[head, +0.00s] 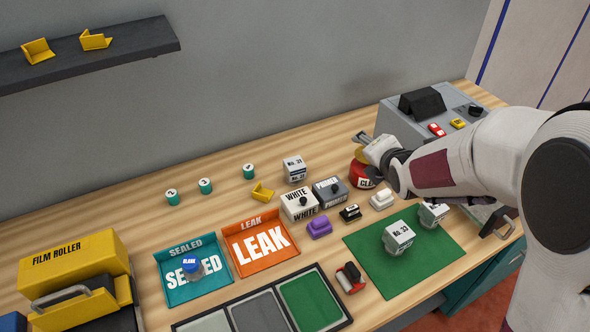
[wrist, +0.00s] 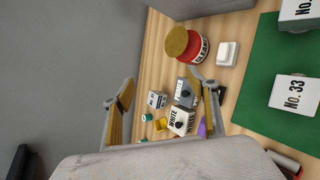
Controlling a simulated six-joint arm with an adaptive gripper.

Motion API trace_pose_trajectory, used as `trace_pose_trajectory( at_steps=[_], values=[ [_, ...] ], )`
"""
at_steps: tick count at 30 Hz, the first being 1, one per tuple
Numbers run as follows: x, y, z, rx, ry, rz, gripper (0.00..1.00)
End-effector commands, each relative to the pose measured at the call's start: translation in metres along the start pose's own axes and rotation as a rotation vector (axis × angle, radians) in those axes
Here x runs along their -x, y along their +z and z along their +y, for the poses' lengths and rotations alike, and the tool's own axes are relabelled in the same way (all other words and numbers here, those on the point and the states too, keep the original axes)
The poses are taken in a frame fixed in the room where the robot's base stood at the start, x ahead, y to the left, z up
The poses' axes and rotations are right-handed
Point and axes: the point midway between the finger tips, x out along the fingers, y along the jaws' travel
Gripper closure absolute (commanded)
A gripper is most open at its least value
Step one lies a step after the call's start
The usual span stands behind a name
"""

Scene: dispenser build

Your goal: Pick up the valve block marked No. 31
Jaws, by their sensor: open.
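A white valve block (head: 294,169) stands at the back middle of the bench; its small label looks like No. 31, but the last digit is hard to read. It also shows small between my fingers in the wrist view (wrist: 157,99), farther off. My gripper (head: 369,142) is open and empty, raised to the right of that block, near the red pot. The wrist view shows its two spread fingers (wrist: 162,88). A block marked No. 33 (head: 399,236) is on the green mat (head: 378,269). Another white block (head: 433,213) is there too, its number unreadable.
A red pot (wrist: 193,47) with a tan top stands below my gripper. White (head: 298,205) and grey (head: 329,191) boxes stand in front of the back block, with a yellow bracket (head: 262,192) to its left. A grey machine (head: 387,121) is at the back right.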

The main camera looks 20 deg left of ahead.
Motion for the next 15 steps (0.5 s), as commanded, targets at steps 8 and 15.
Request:
trace_pose_trajectory(
  at_steps=[8, 15],
  values=[
    [-0.056, -0.041, 0.015, 0.34, 0.102, 0.018, 0.42],
    [-0.097, -0.082, 0.024, 0.624, 0.199, 0.01, 0.42]
  ],
)
